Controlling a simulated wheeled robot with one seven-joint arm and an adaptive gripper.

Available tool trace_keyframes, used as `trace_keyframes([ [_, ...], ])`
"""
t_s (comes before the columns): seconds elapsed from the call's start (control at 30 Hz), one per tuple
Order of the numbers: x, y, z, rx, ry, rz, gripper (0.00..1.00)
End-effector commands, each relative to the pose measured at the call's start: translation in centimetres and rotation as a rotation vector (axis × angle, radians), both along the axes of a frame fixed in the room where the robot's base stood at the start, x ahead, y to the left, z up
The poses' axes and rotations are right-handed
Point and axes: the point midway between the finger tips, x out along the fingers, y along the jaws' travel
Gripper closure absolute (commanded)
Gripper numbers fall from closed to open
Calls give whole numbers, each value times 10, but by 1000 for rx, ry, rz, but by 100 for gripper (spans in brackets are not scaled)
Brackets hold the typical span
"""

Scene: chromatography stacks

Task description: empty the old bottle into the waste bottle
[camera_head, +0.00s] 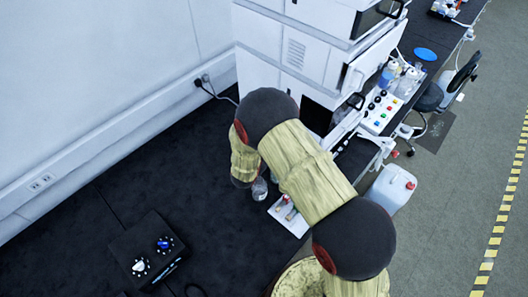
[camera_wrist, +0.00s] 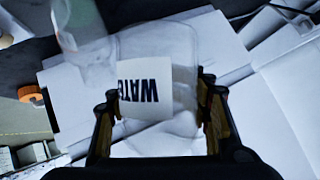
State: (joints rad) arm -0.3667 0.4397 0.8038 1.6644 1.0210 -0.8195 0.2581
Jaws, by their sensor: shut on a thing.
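My gripper (camera_wrist: 160,103) is shut on a clear bottle (camera_wrist: 175,45) in the wrist view. The bottle has a white label with dark letters reading "WATE", upside down in this view; the rest of the word is hidden by a finger. A second clear vessel (camera_wrist: 88,50) shows at the upper left, close beside the held bottle and blurred. I cannot tell whether they touch or which is the waste bottle. In the head view my arm hides the gripper. A clear glass bottle (camera_head: 259,189) shows beside my arm; I cannot tell which one it is.
A white sheet (camera_head: 294,229) with small items lies on the dark bench. A black box with knobs (camera_head: 150,250) stands at lower left. The white instrument stack (camera_head: 300,52) rises behind. A white canister with a red cap (camera_head: 392,187) stands right. The left bench is mostly clear.

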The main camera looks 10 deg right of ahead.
Motion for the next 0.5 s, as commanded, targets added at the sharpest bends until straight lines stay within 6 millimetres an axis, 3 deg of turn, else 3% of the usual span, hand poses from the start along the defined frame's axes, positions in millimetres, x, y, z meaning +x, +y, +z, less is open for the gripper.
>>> trace_keyframes([
  [0.5,2,4,-5,84,-14,0,89],
])
